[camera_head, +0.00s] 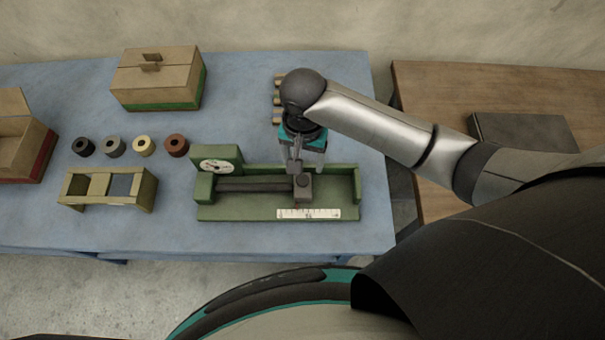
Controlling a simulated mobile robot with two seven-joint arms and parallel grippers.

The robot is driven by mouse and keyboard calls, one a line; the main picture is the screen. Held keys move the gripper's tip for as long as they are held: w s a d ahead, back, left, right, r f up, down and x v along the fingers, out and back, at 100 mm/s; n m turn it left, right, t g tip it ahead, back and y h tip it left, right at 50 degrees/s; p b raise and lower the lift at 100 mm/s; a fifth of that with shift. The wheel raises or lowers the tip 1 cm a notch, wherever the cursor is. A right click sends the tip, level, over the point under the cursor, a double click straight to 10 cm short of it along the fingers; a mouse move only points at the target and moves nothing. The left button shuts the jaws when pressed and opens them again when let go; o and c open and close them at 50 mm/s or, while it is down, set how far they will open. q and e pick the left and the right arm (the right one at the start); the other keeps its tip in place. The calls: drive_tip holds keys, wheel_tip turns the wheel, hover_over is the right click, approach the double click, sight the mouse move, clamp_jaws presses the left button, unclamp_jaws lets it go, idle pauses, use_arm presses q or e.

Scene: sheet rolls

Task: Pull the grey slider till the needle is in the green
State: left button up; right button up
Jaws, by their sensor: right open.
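A green gauge bench (345,186) lies on the blue table, with a dark rail (252,186) along its left half. The grey slider (303,190) sits on it a little right of the middle, with a dark round knob on top. A white dial (217,166) stands at the back left of the bench; its needle and green zone are too small to read. My right gripper (296,174) is open and points down just behind the slider, close to its knob; I cannot tell whether it touches. My left gripper is not in view.
A white ruler strip (309,213) runs along the bench front. Several rolls (114,146), a wooden frame (107,187) and a closed box (157,78) are at left. An open box (22,140) stands far left. A brown table (440,90) is at right.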

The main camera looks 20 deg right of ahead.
sight(303, 180)
wheel_tip(303, 180, down, 8)
drive_tip(key=shift+w+r+b, duration=0.1)
drive_tip(key=shift+r+b, duration=0.05)
drive_tip(key=shift+b, duration=0.55)
drive_tip(key=shift+f, duration=0.4)
drive_tip(key=shift+c, duration=0.6)
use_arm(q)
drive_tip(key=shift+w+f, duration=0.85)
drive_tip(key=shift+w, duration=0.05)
use_arm(e)
clamp_jaws()
